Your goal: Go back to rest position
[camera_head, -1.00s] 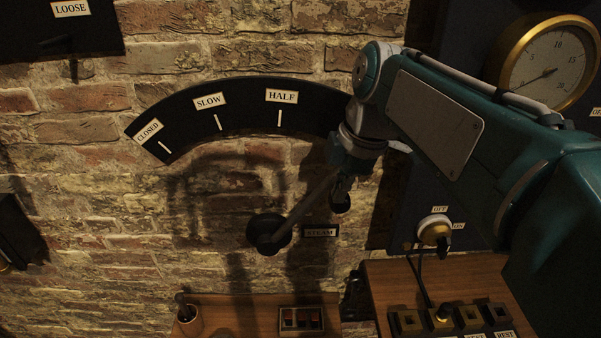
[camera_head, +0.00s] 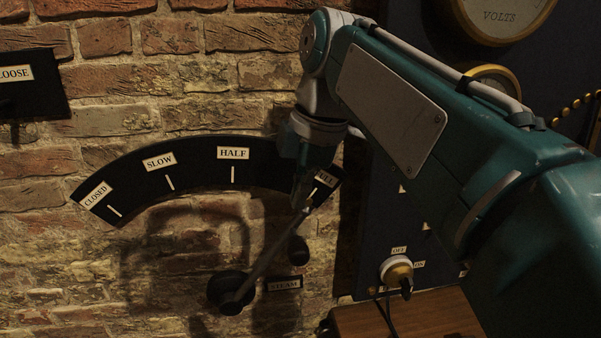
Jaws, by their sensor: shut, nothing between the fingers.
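My gripper (camera_head: 301,192) is dark and points down below the wrist of my teal arm, in front of the right end of the lever dial. It looks shut and holds nothing. The steam lever (camera_head: 264,256) is a grey rod. It runs from a black hub (camera_head: 232,289) up and right to just under my fingertips, towards the right-end mark, whose label is partly hidden. Whether my fingertips touch the rod I cannot tell.
The black arc dial (camera_head: 200,163) with CLOSED, SLOW and HALF marks is on the brick wall. A dark knob (camera_head: 298,250) is right of the rod. A LOOSE plate (camera_head: 30,95) is left.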

